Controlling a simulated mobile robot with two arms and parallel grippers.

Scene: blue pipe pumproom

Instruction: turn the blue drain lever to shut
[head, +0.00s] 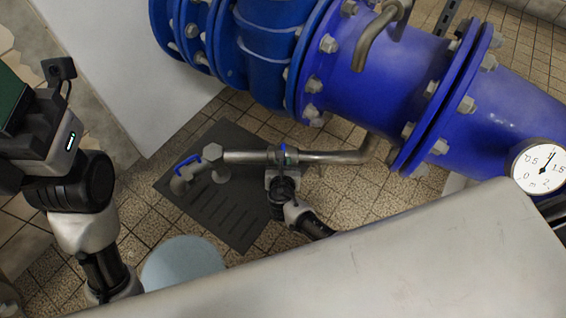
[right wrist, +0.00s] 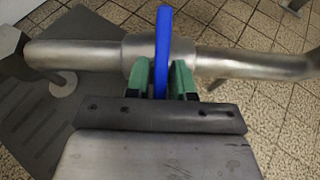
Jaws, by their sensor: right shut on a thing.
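The blue lever (right wrist: 161,45) stands on a metal drain pipe (right wrist: 90,54). In the right wrist view it appears as a narrow blue bar lying across the pipe's run, about square to it. My right gripper (right wrist: 164,82) has its green fingertips on both sides of the lever, shut on it. The lower end of the lever is hidden between the fingers. In the head view the lever (head: 283,155) is mostly hidden by my right gripper (head: 281,172), which reaches it from below. My left arm hangs at the left; its gripper is not visible.
A second small blue handle (head: 187,161) sits on the tap at the pipe's left end, above a dark slotted floor plate (head: 234,205). Large blue flanged pipes (head: 375,65) and a round gauge (head: 539,166) lie behind. A grey surface (head: 400,255) fills the foreground.

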